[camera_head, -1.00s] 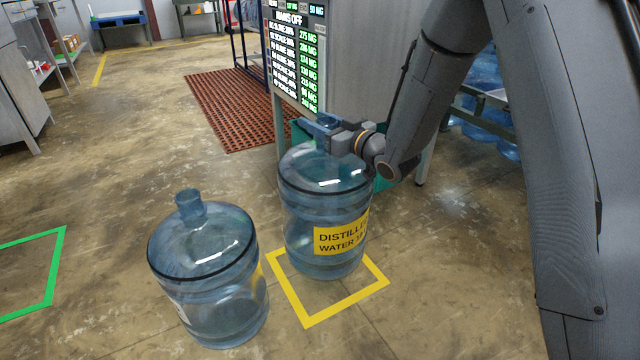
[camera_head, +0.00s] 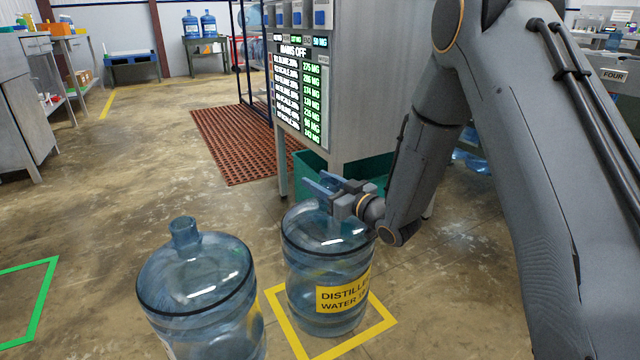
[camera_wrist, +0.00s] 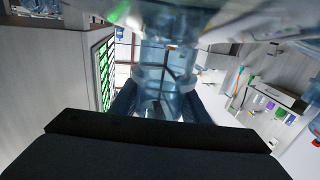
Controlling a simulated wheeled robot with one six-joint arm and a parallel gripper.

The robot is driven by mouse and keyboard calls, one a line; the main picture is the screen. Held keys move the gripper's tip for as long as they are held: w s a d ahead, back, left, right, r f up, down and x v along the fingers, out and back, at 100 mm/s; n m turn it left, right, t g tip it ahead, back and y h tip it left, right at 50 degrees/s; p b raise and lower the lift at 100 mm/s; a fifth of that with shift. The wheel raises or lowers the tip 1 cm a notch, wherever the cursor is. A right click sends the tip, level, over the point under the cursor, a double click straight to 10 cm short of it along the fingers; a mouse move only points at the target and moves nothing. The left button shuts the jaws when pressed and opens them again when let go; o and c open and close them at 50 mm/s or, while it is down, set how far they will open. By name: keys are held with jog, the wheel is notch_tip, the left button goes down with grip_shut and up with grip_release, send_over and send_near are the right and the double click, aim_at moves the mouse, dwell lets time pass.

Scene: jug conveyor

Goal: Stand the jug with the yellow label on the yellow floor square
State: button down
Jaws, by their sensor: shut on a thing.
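The jug with the yellow label (camera_head: 328,264) is upright over the yellow floor square (camera_head: 381,326) in the head view. Its base lies within the outline, toward the back; I cannot tell whether it touches the floor. My gripper (camera_head: 325,187) is shut on this jug's neck from the right. In the wrist view the clear blue neck (camera_wrist: 163,84) shows between the fingers. The jug's body hides part of the square's far side.
A second blue jug (camera_head: 197,290) stands close by on the left. A green floor square (camera_head: 44,300) is at the left edge. A grey cabinet with a lit board (camera_head: 300,98) stands behind, with a red-brown mat (camera_head: 232,145) beside it.

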jog(key=shift+f, duration=0.1)
jog(key=c, duration=1)
grip_release()
jog(key=shift+d, duration=0.1)
jog(key=p+v, duration=0.4)
jog(key=v, duration=0.8)
